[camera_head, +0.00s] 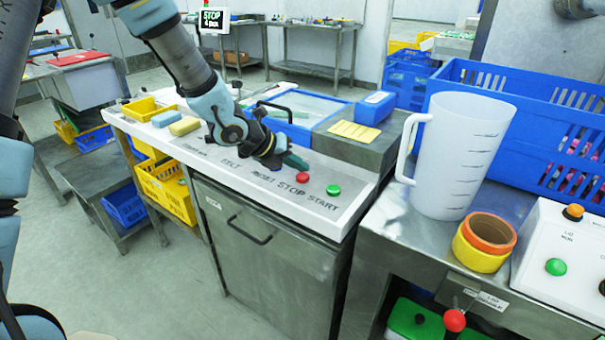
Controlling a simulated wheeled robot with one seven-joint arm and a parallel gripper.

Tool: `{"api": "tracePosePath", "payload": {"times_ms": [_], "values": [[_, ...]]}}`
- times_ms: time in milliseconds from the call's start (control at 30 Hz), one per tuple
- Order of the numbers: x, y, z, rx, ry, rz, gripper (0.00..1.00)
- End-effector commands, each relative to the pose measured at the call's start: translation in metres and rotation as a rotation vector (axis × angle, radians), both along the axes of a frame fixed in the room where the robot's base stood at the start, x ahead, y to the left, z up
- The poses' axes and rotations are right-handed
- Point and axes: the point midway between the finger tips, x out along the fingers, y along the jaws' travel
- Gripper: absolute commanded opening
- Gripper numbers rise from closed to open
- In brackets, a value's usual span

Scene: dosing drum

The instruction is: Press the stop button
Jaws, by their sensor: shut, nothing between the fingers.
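The red stop button (302,178) sits on the white sloped panel of the counter, above the printed word STOP. The green start button (333,190) is just to its right, above the word START. My gripper (297,162) is shut and empty, reaching in from the upper left. Its tip appears just behind and above the red button. I cannot tell whether it touches the button. The wrist hides part of the panel to the left of the button.
A white measuring jug (455,155) stands on the right counter by orange and yellow rings (482,250). A white control box (565,260) is at the far right. A blue box (375,108) and yellow card (354,132) lie behind the buttons. Sponges (184,126) lie left.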

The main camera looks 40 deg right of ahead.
Motion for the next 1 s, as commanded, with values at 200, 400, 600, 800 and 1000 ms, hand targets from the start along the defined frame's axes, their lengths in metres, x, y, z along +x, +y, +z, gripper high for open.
{"api": "tracePosePath", "payload": {"times_ms": [200, 400, 600, 800, 1000], "values": [[0.0, 0.0, 0.003, 0.0, 0.0, 0.0, 0.0], [0.0, 0.0, 0.005, 0.0, -0.001, -0.001, 0.0], [0.0, 0.0, 0.02, -0.001, -0.002, -0.001, 0.0], [0.0, 0.0, 0.04, -0.001, -0.003, -0.002, 0.0], [0.0, 0.0, 0.054, -0.001, 0.0, 0.001, 0.0]]}}
